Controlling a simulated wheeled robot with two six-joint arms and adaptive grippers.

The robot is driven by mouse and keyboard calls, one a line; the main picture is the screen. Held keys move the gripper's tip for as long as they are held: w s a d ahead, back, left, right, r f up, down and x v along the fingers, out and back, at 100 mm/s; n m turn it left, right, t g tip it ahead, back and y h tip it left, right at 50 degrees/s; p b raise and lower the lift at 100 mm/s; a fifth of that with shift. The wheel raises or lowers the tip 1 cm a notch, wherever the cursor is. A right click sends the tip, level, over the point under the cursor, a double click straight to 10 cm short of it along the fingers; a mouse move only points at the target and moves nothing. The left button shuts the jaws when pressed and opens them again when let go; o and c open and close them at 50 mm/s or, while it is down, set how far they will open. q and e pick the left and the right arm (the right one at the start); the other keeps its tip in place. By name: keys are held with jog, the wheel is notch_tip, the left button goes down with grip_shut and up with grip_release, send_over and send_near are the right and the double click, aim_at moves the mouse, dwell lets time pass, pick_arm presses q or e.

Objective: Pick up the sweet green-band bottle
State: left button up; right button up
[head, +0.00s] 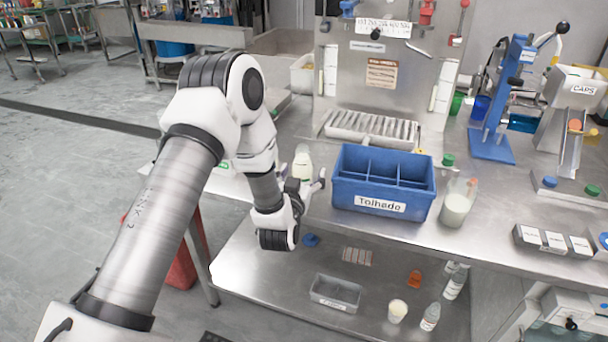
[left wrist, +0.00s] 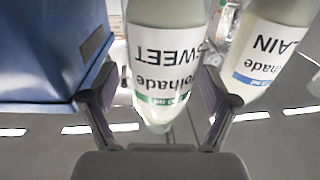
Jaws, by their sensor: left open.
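The sweet green-band bottle (left wrist: 160,60) stands between the two fingers of my left gripper (left wrist: 158,85) in the left wrist view. Its label reads SWEET upside down, with a green band at the label's edge. The fingers are open, one on each side of it, and I cannot tell whether they touch it. In the head view a pale bottle (head: 302,162) shows at the left gripper (head: 308,185), its lower part hidden. A second bottle (left wrist: 265,45), marked PLAIN with a blue band, stands close on the right in the left wrist view. My right gripper is not in view.
A blue crate (head: 383,195) labelled Tolnado stands close beside the left gripper. A clear container (head: 458,203) of pale liquid is right of it. A blue press (head: 495,135) stands further back. The lower shelf holds a tray (head: 336,291) and small bottles (head: 430,317).

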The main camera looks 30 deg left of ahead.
pick_arm(q)
jog(key=shift+a, duration=0.15)
jog(key=c, duration=1)
jog(key=shift+w, duration=0.1)
